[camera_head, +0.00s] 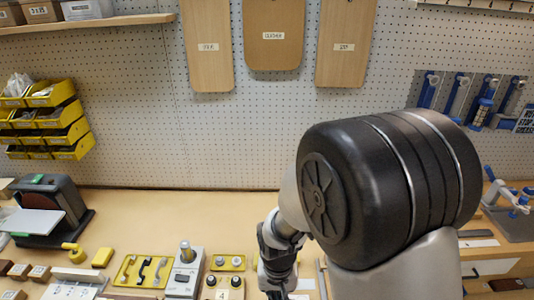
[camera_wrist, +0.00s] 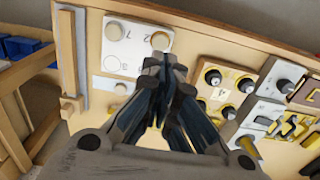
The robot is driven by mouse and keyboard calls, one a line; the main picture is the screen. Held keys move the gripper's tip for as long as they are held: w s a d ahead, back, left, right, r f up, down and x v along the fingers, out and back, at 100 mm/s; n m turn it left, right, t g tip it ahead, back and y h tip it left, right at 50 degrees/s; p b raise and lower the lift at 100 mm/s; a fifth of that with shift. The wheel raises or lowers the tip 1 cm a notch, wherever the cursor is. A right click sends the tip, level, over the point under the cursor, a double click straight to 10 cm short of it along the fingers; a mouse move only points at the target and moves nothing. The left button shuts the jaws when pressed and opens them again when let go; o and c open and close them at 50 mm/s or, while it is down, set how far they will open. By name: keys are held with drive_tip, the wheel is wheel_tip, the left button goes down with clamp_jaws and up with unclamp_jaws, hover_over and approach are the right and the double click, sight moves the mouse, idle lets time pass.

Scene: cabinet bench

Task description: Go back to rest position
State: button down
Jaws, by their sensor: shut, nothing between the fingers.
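My gripper (camera_head: 277,288) hangs over the front part of the bench at the bottom of the head view, pointing down, partly cut off by the frame edge. In the wrist view my gripper (camera_wrist: 167,75) shows its dark fingers close together, shut, with nothing held. The bench top (camera_head: 150,203) lies under it, and my own arm covers much of the right side of the head view.
Near my gripper stand a grey switch box (camera_head: 185,272), a yellow-framed knob panel (camera_head: 228,263) and a yellow handle panel (camera_head: 142,271). A black machine (camera_head: 60,197) stands at left. Yellow bins (camera_head: 45,120) and wooden boards (camera_head: 207,45) hang on the pegboard.

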drive_tip(key=s+d+r+t, duration=0.1)
drive_tip(key=s+d+r, duration=0.15)
drive_tip(key=r, duration=0.55)
drive_tip(key=s+d+r+t, duration=0.1)
drive_tip(key=d+r, duration=0.3)
drive_tip(key=r, duration=0.4)
drive_tip(key=s+d+r+t, duration=0.2)
drive_tip(key=s+d+r, duration=0.2)
drive_tip(key=s+r, duration=0.3)
drive_tip(key=s, duration=0.3)
drive_tip(key=shift+d+r+t, duration=0.2)
drive_tip(key=shift+r+t, duration=0.1)
drive_tip(key=shift+r, duration=0.1)
